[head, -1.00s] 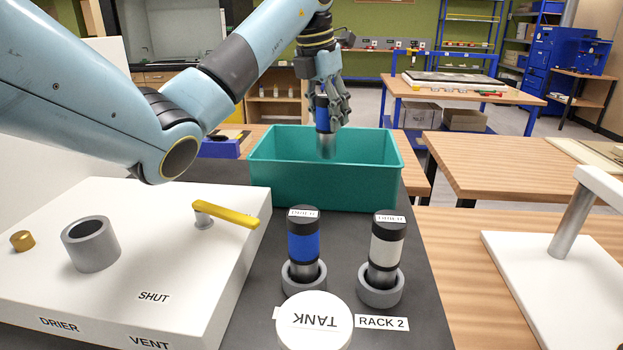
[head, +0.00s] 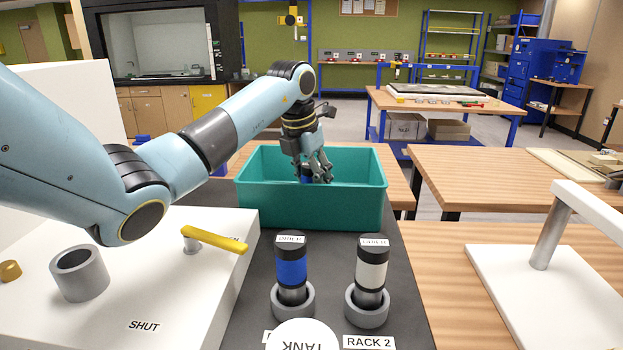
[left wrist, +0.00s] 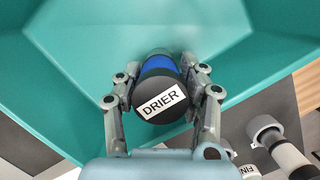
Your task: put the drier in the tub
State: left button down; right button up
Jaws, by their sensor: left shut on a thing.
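The held drier is a cylinder with a blue band and a black cap marked DRIER (left wrist: 161,98); in the head view a bit of its blue (head: 306,179) shows below my fingers. My left gripper (head: 314,174) is shut on it, pointing down into the teal tub (head: 310,208). In the left wrist view the gripper's fingers (left wrist: 160,105) lie on both sides of the cap, and the tub's walls (left wrist: 90,45) surround it. The drier's lower end is hidden, so I cannot tell whether it touches the tub floor. My right gripper is not in view.
A blue-banded cylinder (head: 291,268) and a white-banded one (head: 371,272) stand upright in grey ring holders in front of the tub. A white box with a yellow lever (head: 215,240) is at left. A white stand (head: 540,290) is at right.

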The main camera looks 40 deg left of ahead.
pick_arm(q)
jog(key=c, duration=1)
grip_release()
jog(key=shift+c, duration=0.2)
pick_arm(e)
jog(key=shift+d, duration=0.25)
pick_arm(q)
jog(key=shift+r, duration=0.15)
jog(key=shift+s+r, duration=0.1)
jog(key=shift+r, duration=0.3)
jog(key=b+v, duration=0.2)
jog(key=v, duration=0.9)
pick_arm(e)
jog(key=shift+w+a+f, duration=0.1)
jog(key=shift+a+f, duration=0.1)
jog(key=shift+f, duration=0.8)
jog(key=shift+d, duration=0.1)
